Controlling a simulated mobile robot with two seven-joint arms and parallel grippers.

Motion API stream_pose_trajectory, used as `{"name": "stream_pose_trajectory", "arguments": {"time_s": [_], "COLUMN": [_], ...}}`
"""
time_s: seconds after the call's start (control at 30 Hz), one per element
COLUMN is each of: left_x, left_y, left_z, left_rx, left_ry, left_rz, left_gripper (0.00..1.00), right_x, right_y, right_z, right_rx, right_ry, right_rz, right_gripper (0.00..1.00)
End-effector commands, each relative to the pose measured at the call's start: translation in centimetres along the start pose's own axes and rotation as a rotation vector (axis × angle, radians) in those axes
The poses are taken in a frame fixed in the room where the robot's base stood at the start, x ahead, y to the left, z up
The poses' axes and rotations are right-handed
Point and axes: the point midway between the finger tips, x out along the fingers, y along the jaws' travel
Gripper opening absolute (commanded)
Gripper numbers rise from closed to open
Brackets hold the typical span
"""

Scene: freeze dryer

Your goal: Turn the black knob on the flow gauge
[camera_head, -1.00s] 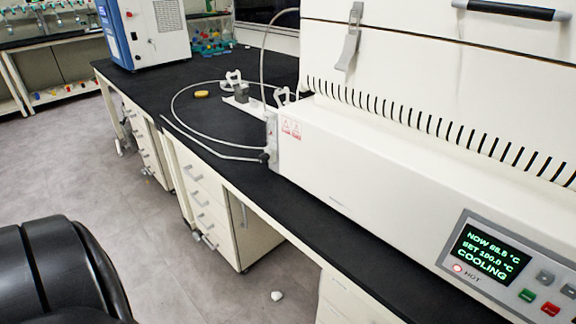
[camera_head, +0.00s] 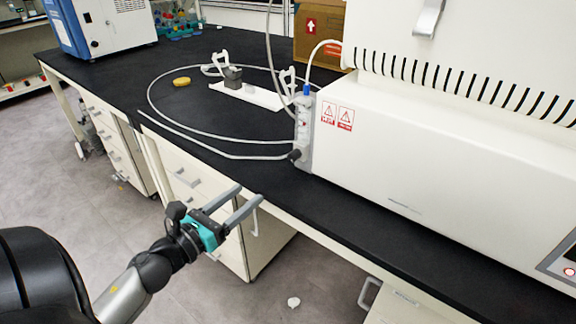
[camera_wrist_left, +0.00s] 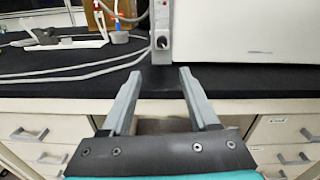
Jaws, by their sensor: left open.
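The flow gauge (camera_head: 305,128) is a narrow grey upright block on the left end of the white machine. The black knob (camera_head: 295,155) sticks out near its bottom. In the left wrist view the gauge (camera_wrist_left: 162,18) is at top centre, with the knob (camera_wrist_left: 162,42) facing me. My left gripper (camera_head: 249,194) is open and empty, in front of the bench edge, below and left of the knob and apart from it. Its two fingers (camera_wrist_left: 157,70) point toward the bench in the left wrist view, below the knob. My right gripper is not in view.
Thin tubes (camera_head: 150,95) loop over the black benchtop (camera_head: 120,75) left of the gauge. A white stand (camera_head: 250,95) and a yellow object (camera_head: 182,81) lie behind. A cardboard box (camera_head: 320,30) stands at the back. The white machine (camera_head: 420,150) fills the right. Drawers (camera_head: 190,175) are below the bench.

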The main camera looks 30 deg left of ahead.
Motion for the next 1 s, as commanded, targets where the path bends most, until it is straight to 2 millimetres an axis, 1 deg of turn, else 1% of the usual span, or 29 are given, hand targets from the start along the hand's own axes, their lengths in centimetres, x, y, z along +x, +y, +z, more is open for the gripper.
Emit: {"name": "stream_pose_trajectory", "arguments": {"time_s": [0.07, 0.17, 0.27, 0.6, 0.8, 1.0], "left_x": [0.2, 1.0, 2.4, 8.0, 10.9, 13.4], "left_y": [-0.3, -0.4, -0.4, -0.4, -0.5, -0.5], "left_z": [0.7, 1.0, 1.1, 1.1, 1.1, 1.1], "left_rx": [0.048, 0.063, 0.063, 0.060, 0.057, 0.057], "left_ry": [-0.011, -0.016, -0.017, -0.016, -0.016, -0.015], "left_rz": [-0.014, -0.019, -0.019, -0.016, -0.015, -0.014], "left_gripper": [0.61, 0.61, 0.61, 0.61, 0.61, 0.61], "right_x": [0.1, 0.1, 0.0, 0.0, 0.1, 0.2], "right_y": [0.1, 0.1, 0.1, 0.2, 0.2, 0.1], "right_z": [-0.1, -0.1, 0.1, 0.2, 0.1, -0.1], "right_rx": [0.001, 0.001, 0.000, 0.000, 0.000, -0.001], "right_ry": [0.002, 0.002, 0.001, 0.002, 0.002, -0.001], "right_rz": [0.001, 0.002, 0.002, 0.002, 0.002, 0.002], "right_gripper": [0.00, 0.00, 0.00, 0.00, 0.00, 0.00]}}
